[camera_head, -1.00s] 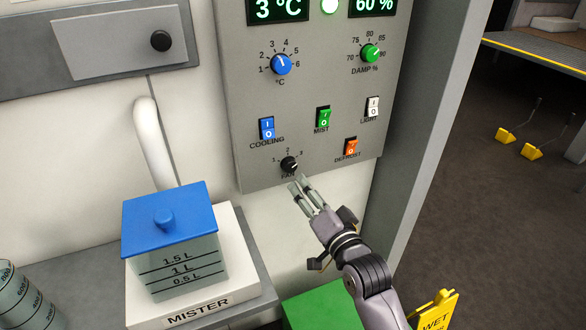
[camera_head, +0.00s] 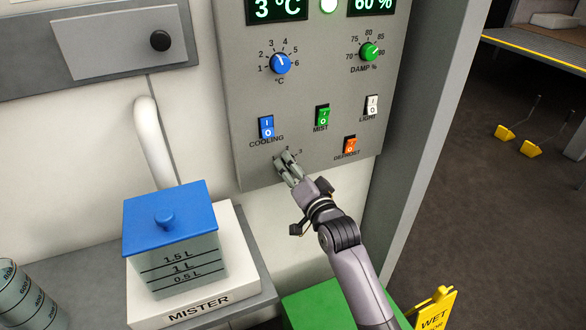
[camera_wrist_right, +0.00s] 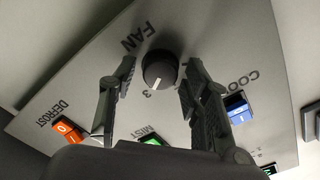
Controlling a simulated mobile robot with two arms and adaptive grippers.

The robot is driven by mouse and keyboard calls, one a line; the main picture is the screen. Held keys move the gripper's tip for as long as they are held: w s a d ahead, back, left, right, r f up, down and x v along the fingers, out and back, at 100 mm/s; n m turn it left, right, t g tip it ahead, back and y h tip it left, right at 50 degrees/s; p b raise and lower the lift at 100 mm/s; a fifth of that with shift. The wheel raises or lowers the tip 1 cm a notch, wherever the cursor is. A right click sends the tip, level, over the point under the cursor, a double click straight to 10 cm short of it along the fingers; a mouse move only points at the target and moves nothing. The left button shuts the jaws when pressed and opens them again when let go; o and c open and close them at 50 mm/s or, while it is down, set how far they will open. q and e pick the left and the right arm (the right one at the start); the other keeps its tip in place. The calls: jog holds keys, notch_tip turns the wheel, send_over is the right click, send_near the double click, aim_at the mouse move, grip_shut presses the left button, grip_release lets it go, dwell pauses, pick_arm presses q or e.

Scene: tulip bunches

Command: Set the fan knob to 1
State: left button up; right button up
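The black fan knob (camera_wrist_right: 160,70) shows in the right wrist view, below the FAN label, with a short white pointer mark near the printed 3. I cannot tell its exact setting. My right gripper (camera_wrist_right: 159,77) is open, with one finger on each side of the knob and gaps between. In the head view my right gripper (camera_head: 286,162) is at the lower edge of the grey control panel (camera_head: 300,93) and hides the knob and part of its scale. My left gripper is not in view.
The blue cooling switch (camera_head: 266,127), green mist switch (camera_head: 322,116) and orange defrost switch (camera_head: 350,145) sit close around the fan knob. A blue-lidded mister tank (camera_head: 172,240) stands below left. A green box (camera_head: 312,306) is under my right arm.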

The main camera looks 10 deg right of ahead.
jog(key=c, duration=0.9)
jog(key=shift+c, duration=0.2)
jog(key=shift+n, duration=0.3)
jog(key=shift+a+n+p, duration=0.1)
jog(key=shift+n+p, duration=3.4)
jog(key=shift+n, duration=8.2)
